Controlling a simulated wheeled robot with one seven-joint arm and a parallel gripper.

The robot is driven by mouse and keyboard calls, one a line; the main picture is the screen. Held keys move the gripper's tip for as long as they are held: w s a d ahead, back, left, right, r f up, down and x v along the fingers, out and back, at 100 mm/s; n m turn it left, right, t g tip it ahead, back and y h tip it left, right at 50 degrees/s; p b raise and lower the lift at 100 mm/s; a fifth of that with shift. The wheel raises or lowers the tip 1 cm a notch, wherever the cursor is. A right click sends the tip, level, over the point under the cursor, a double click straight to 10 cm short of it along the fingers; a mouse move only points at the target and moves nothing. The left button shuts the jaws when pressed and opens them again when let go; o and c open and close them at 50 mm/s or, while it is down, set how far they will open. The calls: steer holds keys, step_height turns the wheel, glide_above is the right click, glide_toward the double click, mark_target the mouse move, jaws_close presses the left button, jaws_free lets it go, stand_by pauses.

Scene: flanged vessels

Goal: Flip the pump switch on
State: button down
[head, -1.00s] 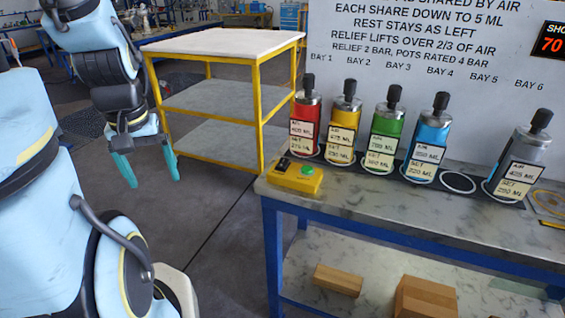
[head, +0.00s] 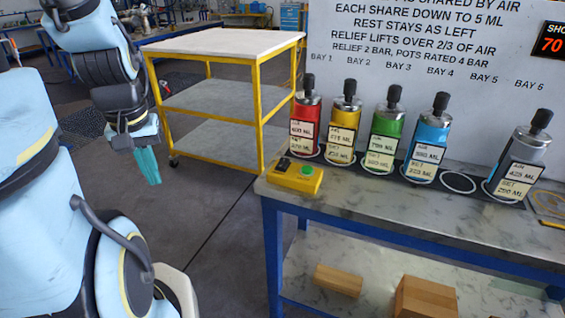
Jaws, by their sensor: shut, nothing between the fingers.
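A yellow box (head: 296,176) sits at the near left corner of the marble-topped bench. It has a green round button (head: 307,170) and a small black switch (head: 283,164) on its top. I cannot tell which way the switch is set. My gripper (head: 152,181) has teal fingers that are closed together with nothing between them. It hangs in the air over the floor, pointing down, well to the left of the yellow box and apart from it.
Several labelled vessels, red (head: 305,110), yellow (head: 343,118), green (head: 384,125), blue (head: 429,135) and grey (head: 520,150), stand along the bench (head: 380,205). A yellow-framed cart (head: 225,42) stands behind my gripper. Wooden blocks (head: 338,280) lie on the lower shelf. Open floor separates gripper and bench.

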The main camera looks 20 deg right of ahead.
stand_by(0.8)
steer(key=w+d+n+t+y, duration=0.1)
steer(key=w+d+n+t, duration=0.1)
steer(key=d+n, duration=0.8)
steer(key=w+d+r+n+t+y+p, duration=0.1)
steer(key=w+d+n+t, duration=0.1)
steer(key=d+n, duration=0.8)
steer(key=w+d+n+t+p, duration=0.1)
steer(key=w+d+n+t, duration=0.2)
steer(key=d+n, duration=0.8)
steer(key=shift+r+n+t+y, duration=0.3)
steer(key=shift+n+t+y, duration=0.15)
steer(key=shift+n, duration=0.75)
steer(key=shift+a+f, duration=0.1)
